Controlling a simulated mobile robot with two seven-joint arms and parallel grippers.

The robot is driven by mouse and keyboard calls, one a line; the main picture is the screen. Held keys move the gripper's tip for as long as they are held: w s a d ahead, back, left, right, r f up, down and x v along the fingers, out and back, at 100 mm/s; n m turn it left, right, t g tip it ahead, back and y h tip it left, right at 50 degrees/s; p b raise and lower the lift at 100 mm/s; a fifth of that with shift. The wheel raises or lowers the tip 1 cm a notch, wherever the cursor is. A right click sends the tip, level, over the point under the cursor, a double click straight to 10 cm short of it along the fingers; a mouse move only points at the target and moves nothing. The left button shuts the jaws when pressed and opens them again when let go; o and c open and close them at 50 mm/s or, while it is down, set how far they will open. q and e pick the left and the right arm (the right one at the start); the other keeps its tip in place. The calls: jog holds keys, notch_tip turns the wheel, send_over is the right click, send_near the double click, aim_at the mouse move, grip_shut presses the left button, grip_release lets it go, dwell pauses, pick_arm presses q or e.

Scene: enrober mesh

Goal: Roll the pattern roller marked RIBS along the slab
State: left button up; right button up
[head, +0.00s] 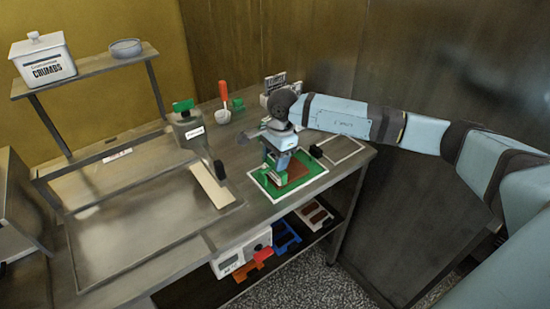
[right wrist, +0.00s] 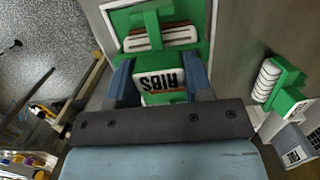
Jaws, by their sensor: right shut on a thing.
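The pattern roller marked RIBS (right wrist: 162,84) shows in the right wrist view between the fingers of my right gripper (right wrist: 160,75). Its label is white with dark letters, and green parts show around it. In the head view my right gripper (head: 277,168) points down over the green mat and is shut on the roller, which it mostly hides. The brown slab (head: 298,169) shows on the mat (head: 312,178), just right of the gripper. I cannot tell whether the roller touches the slab. My left gripper is not in view.
A green-topped container (head: 187,128), a spatula (head: 211,186) and a red-handled tool (head: 223,93) are left of the mat. A white ribbed roller with a green handle (right wrist: 270,80) shows in the right wrist view. Coloured items (head: 287,238) are on the lower shelf.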

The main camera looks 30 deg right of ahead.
jog(key=shift+d+b, duration=0.85)
jog(key=shift+d, duration=0.25)
jog(key=shift+w+d+b, duration=0.15)
jog(key=shift+d+b, duration=0.6)
jog(key=shift+d, duration=0.3)
dwell(0.6)
jog(key=shift+d+f, duration=0.1)
jog(key=shift+d, duration=0.15)
jog(key=shift+d+b, duration=0.1)
jog(key=shift+b, duration=0.25)
jog(key=shift+w+d+f+b, duration=0.1)
jog(key=shift+d+b, duration=0.6)
jog(key=shift+d, duration=0.45)
jog(key=shift+w+d+f+b, duration=0.1)
jog(key=shift+d+b, duration=0.55)
jog(key=shift+d, duration=0.5)
dwell(0.6)
jog(key=shift+r, duration=0.15)
notch_tip(320, 180, up, 7)
jog(key=p, duration=0.4)
dwell(0.9)
